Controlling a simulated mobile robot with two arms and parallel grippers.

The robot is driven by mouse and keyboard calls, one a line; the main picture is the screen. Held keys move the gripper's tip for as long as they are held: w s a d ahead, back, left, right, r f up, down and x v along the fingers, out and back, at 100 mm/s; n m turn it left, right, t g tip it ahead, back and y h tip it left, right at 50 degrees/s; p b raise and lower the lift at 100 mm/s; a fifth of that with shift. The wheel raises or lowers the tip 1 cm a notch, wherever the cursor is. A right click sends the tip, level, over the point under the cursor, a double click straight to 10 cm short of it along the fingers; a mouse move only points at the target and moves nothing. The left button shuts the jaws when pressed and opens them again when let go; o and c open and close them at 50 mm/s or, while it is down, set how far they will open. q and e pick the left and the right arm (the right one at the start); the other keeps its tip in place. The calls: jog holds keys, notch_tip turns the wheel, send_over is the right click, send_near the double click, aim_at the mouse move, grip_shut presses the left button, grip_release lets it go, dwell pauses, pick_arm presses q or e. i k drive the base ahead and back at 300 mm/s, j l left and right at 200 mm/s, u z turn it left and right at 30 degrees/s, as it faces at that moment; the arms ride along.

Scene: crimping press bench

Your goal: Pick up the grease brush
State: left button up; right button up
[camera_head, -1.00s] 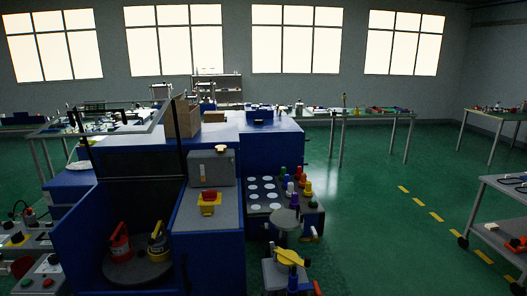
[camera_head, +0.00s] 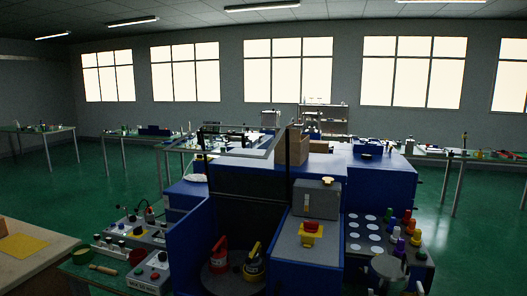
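No thing in view can be named the grease brush with certainty. A small tan, handle-like piece (camera_head: 104,269) lies on the green bench top at the lower left in the head view; it is too small and dark to tell whether it is the brush. Neither of my grippers can be made out in the head view.
A blue press machine (camera_head: 272,258) with a yellow-and-red button box (camera_head: 311,234) stands in the middle. Grey control boxes (camera_head: 150,275) and a red ring (camera_head: 137,257) are at lower left. A wooden table (camera_head: 30,262) fills the left corner. Green floor is open behind.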

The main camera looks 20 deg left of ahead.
aim_at(109, 271)
jog(key=u, duration=1.3)
jog(key=i+j+u, duration=0.15)
jog(key=i, duration=0.3)
jog(key=i+j+u, duration=0.1)
jog(key=i+j, duration=0.2)
jog(key=i, duration=0.15)
jog(key=i+j+u, duration=0.15)
jog(key=i, duration=0.3)
